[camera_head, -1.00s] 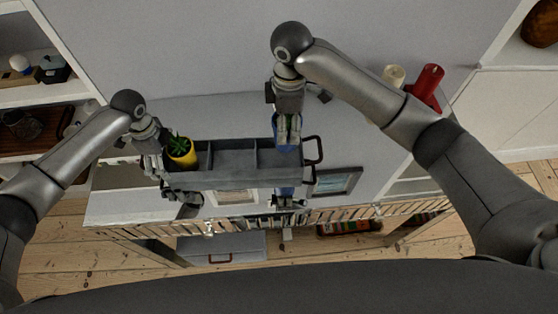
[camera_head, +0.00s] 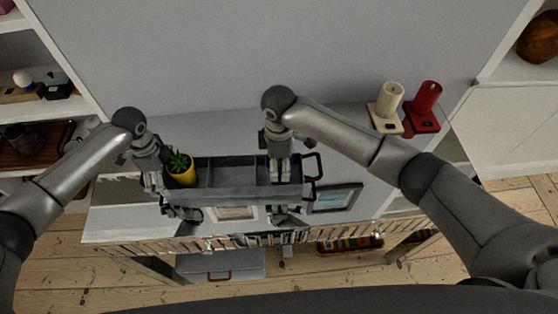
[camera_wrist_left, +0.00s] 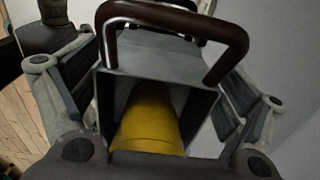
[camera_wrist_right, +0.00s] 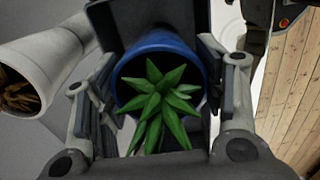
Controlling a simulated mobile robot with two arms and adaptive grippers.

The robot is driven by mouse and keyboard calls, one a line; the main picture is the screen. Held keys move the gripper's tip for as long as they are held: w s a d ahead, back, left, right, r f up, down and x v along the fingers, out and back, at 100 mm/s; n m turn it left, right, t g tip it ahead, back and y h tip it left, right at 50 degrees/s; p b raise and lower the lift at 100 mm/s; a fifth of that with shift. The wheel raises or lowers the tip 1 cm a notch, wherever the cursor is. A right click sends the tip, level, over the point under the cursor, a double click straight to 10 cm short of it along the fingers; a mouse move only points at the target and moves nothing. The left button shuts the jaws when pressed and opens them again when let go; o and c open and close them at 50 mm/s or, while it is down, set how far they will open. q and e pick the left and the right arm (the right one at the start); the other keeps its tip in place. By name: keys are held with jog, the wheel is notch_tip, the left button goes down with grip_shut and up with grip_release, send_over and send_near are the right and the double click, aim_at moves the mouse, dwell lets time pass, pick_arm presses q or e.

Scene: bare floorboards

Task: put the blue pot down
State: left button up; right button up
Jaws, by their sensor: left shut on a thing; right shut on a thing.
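The grey caddy (camera_head: 235,192) with open compartments is above the white bookcase; whether it touches the top is unclear. My left gripper (camera_head: 168,190) is shut on its left end. The yellow pot (camera_head: 182,172) with a green plant stands in its left compartment and shows in the left wrist view (camera_wrist_left: 150,122). My right gripper (camera_head: 281,192) is at the caddy's right end. In the right wrist view, the blue pot (camera_wrist_right: 172,46) with a spiky green plant is between its fingers, held.
A framed picture (camera_head: 334,197) lies right of the caddy. Shelves (camera_head: 55,110) stand at the left. A white cylinder (camera_wrist_right: 35,65) shows in the right wrist view.

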pick_arm(q)
jog(key=shift+f, duration=0.1)
pick_arm(e)
jog(key=o, duration=1.3)
jog(key=shift+f, duration=0.1)
jog(key=shift+o, duration=0.2)
notch_tip(320, 180, up, 12)
jog(key=shift+r, duration=0.2)
pick_arm(q)
jog(key=o, duration=0.9)
jog(key=shift+o, duration=0.2)
